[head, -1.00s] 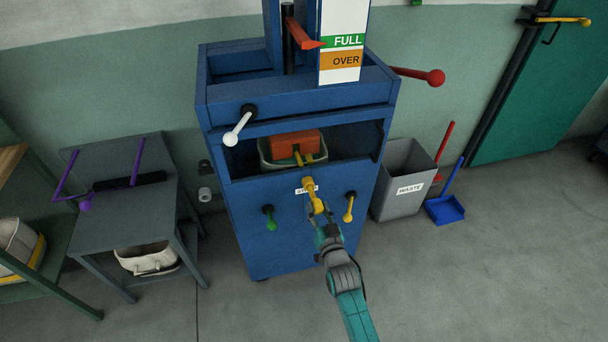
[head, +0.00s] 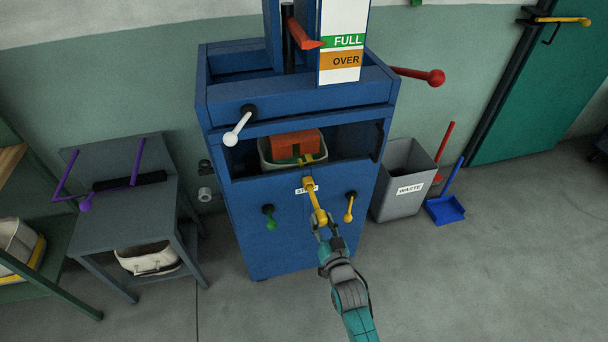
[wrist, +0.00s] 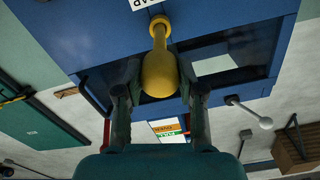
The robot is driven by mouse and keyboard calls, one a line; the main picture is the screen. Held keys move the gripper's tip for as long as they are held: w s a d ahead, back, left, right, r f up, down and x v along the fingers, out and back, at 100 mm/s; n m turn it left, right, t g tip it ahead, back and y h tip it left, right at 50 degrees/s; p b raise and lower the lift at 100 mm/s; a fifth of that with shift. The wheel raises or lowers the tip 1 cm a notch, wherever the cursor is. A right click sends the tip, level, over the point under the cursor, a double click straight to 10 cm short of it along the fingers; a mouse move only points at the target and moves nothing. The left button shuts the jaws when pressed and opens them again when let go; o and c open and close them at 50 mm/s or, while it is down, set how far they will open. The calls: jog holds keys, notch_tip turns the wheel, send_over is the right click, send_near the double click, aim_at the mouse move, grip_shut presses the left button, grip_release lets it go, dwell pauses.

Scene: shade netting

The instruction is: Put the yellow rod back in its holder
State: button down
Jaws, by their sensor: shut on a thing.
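A yellow rod (head: 313,194) with a thick, rounded end sticks out of the front of the blue machine (head: 295,240), beside a small white label. My gripper (head: 323,226) is at its near end. In the wrist view, the rod's rounded end (wrist: 159,75) lies between the fingers of my gripper (wrist: 160,92), which is shut on it. A short yellow piece (head: 306,160) shows in the machine's opening; I cannot tell whether it belongs to this rod. Another yellow rod (head: 563,19) lies across the door at the upper right. I cannot tell which part is the holder.
A green-knobbed lever (head: 271,219) and a smaller yellow lever (head: 349,208) flank the rod. A white-knobbed lever (head: 238,128) and a red-knobbed one (head: 434,77) stick out above. A waste bin (head: 400,200) stands to the right, a grey table (head: 120,200) to the left. The floor in front is clear.

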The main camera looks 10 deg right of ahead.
jog(key=s, duration=1.6)
jog(key=shift+s, duration=0.35)
dwell(2.0)
jog(key=shift+s, duration=0.1)
dwell(0.5)
jog(key=shift+s, duration=1.9)
